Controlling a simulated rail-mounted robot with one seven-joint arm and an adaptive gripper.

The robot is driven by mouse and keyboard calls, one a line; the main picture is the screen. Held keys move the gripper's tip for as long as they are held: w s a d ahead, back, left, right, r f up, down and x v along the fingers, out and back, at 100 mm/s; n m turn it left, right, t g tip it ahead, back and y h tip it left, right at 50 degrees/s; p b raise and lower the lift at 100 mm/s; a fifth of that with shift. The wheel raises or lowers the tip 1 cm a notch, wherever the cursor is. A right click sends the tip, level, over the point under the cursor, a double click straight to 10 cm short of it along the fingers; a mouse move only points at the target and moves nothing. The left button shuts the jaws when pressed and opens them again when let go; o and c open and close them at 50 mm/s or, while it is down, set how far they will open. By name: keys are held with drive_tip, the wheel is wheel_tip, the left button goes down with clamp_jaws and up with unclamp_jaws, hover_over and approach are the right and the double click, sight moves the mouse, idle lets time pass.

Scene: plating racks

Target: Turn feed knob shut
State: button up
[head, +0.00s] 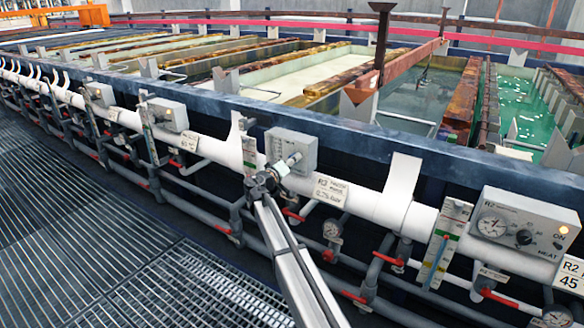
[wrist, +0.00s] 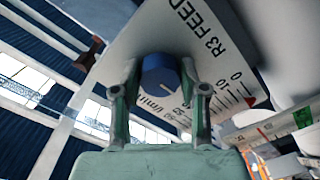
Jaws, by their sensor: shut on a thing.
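The feed knob (wrist: 160,74) is a blue round knob with a pale pointer line, on a light grey panel (wrist: 195,45) lettered "R3 FEED" with a printed scale. In the wrist view my gripper (wrist: 161,82) has one green-grey finger on each side of the knob and is shut on it. In the head view my gripper (head: 283,167) is at the front of a grey control box (head: 300,143) on the rail. The knob cannot be made out there, as my gripper covers that part of the box.
A white pipe (head: 385,210) with red-handled valves runs below the boxes. Another box (head: 525,228) with a gauge and knob stands at right, beside a flow tube (head: 440,245). Tanks lie behind the blue rail; the grating walkway (head: 100,220) at left is clear.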

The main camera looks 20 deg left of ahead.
drive_tip(key=n, duration=0.4)
drive_tip(key=shift+n+b, duration=0.3)
drive_tip(key=shift+r+n, duration=0.15)
drive_tip(key=shift+n, duration=1.85)
drive_tip(key=o, duration=1.1)
drive_tip(key=shift+w+d, duration=0.1)
drive_tip(key=shift+o, duration=0.2)
drive_tip(key=s+a, duration=0.2)
drive_tip(key=s, duration=1)
drive_tip(key=shift+a, duration=0.2)
